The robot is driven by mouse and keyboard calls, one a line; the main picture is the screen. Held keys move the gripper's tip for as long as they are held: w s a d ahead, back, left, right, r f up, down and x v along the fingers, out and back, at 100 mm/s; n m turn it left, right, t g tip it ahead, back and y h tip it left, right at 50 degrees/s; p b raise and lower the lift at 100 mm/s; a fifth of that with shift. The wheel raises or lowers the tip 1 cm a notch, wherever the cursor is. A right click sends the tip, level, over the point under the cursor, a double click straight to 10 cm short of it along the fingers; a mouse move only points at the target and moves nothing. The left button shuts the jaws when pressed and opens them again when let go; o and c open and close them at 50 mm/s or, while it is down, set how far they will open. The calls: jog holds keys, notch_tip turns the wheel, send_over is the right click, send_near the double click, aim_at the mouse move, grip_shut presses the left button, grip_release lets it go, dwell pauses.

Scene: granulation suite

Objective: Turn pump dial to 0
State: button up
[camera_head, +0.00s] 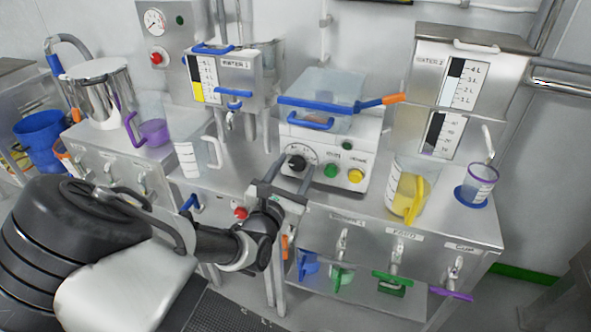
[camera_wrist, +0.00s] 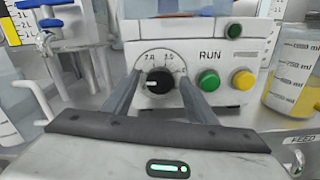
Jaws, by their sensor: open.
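The pump dial (camera_head: 296,163) is a round black knob on the white front panel of the pump unit (camera_head: 350,139). In the wrist view the dial (camera_wrist: 158,81) sits in a ring of printed numbers. A short white mark on the knob points left; I cannot read the number beside it. My gripper (camera_head: 293,174) faces the panel. In the wrist view its two fingers (camera_wrist: 160,90) are apart, one to the left and one to the right of the dial. I cannot tell whether either finger touches the knob.
A beaker with yellow contents (camera_head: 407,190) stands to the right. A clear pitcher (camera_head: 196,157) stands to the left.

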jog(key=shift+w+d, duration=0.15)
jog(key=shift+w, duration=0.25)
jog(key=shift+c, duration=0.6)
jog(key=c, duration=0.9)
jog(key=shift+r+p, duration=0.15)
jog(key=shift+p, duration=0.3)
